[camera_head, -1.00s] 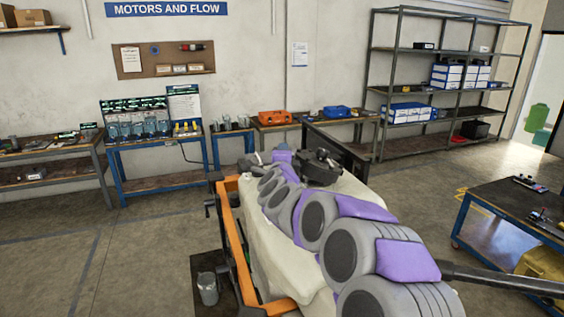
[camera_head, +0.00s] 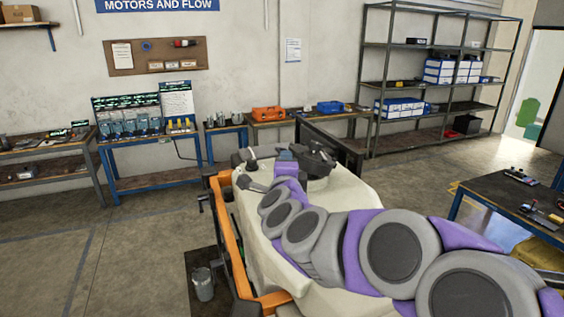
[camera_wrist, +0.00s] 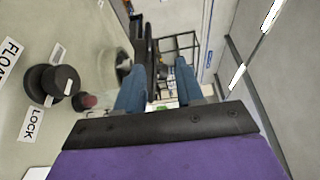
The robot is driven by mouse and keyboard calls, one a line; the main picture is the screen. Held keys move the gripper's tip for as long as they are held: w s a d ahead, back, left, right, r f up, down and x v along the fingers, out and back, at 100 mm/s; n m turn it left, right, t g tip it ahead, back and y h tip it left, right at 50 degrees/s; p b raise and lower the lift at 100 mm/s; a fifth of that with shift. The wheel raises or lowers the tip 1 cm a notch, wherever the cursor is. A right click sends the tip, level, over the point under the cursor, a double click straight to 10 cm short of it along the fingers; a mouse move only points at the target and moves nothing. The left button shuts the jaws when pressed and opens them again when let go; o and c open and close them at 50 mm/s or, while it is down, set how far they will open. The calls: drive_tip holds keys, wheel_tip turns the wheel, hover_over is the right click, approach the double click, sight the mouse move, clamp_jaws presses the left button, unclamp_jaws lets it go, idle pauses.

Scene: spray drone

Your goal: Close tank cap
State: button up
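A cream tank body (camera_head: 355,190) in an orange frame fills the middle of the head view; it also shows at left in the wrist view (camera_wrist: 40,28). In the wrist view a black knob (camera_wrist: 52,85) sits on it between FLOAT and LOCK labels. A small dark red knob (camera_wrist: 88,101) and a round grey fitting (camera_wrist: 123,62) lie nearer my fingers. I cannot tell which part is the tank cap. My gripper (camera_wrist: 160,88) is open, its blue fingers apart with nothing visibly held. In the head view, its fingers are not clear beyond my purple wrist.
Dark mechanism parts (camera_head: 315,158) stand on the tank's far end. An orange rail (camera_head: 232,240) runs along its left side, near a metal can (camera_head: 203,284). A tool cart (camera_head: 520,205) stands at right. The floor at left is clear.

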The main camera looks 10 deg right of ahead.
sight(279, 150)
drive_tip(key=shift+s, duration=0.85)
drive_tip(key=shift+m+g, duration=0.4)
drive_tip(key=shift+m, duration=0.4)
drive_tip(key=x, duration=0.5)
drive_tip(key=a+p+x, duration=0.1)
drive_tip(key=x, duration=0.4)
drive_tip(key=a+x, duration=0.1)
drive_tip(key=x, duration=0.5)
drive_tip(key=shift+w+a+f+p, duration=0.25)
drive_tip(key=shift+f+p, duration=0.05)
drive_tip(key=shift+f, duration=0.1)
drive_tip(key=shift+c, duration=0.3)
clamp_jaws()
